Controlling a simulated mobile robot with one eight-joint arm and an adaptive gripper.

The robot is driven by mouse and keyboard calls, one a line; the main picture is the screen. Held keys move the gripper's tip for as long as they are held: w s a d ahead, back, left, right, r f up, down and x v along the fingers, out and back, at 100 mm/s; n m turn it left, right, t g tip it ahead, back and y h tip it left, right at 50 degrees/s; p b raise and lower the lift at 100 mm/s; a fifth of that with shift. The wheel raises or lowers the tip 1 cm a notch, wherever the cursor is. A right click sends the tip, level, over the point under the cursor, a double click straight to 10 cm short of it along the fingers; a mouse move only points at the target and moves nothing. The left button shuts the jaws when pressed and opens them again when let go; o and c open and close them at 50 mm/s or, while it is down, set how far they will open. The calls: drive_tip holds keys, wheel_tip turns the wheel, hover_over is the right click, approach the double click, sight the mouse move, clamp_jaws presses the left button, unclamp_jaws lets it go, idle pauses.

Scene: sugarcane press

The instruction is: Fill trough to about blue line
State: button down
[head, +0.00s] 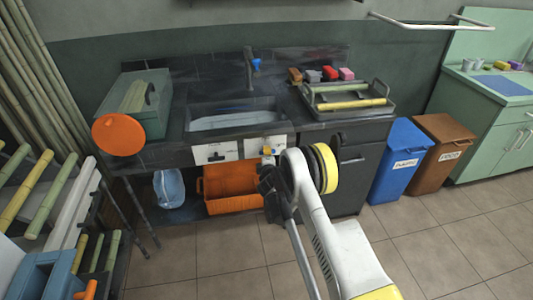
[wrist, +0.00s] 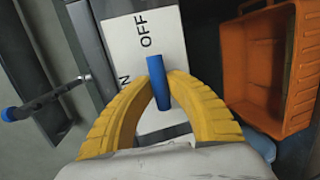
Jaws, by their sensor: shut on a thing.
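The sink trough (head: 205,124) is set in the dark counter below a tap (head: 248,70). Its inside shows a pale, whitish-blue surface; I cannot make out the blue line or the water level. My gripper (wrist: 158,92) has its yellow fingers shut on a blue handle (wrist: 155,72) in front of a white ON/OFF plate (wrist: 143,38). The handle lies just below the word OFF, with part of ON to its left. In the head view my gripper (head: 268,160) is at the right white panel (head: 252,146) on the counter's front.
An orange crate (head: 230,188) sits below the counter, and a clear bluish bucket (head: 168,188) is to its left. An orange disc (head: 118,134) sticks out at the counter's left. Blue (head: 400,160) and brown (head: 440,145) bins stand right. Open tiled floor lies in front.

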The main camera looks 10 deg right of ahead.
drive_tip(key=shift+n, duration=0.3)
drive_tip(key=c, duration=1.3)
unclamp_jaws()
drive_tip(key=v, duration=0.7)
drive_tip(key=shift+s, duration=0.2)
